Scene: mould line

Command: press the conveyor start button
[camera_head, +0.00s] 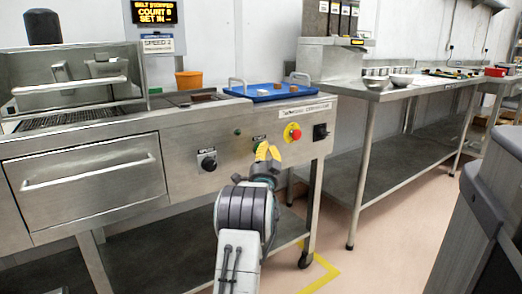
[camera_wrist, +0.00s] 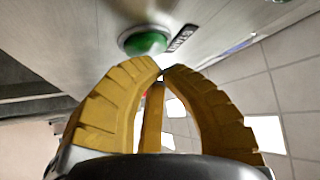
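The green start button (camera_wrist: 146,42) shows in the wrist view on the metal panel, beside a dark label that seems to read START (camera_wrist: 182,39). In the head view the button is mostly hidden behind my fingers. My gripper (camera_head: 268,151) has yellow ribbed fingers and is in front of the machine's front panel (camera_head: 180,150). In the wrist view its fingertips (camera_wrist: 161,70) meet, with nothing between them. They show just below the button; I cannot tell whether they touch it.
A red emergency stop (camera_head: 292,132) on yellow is right of my gripper. A black speed knob (camera_head: 208,162) is left, and a black switch (camera_head: 320,131) is far right. A blue tray (camera_head: 268,91) lies on top. A grey bin-like object (camera_head: 480,220) stands at right.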

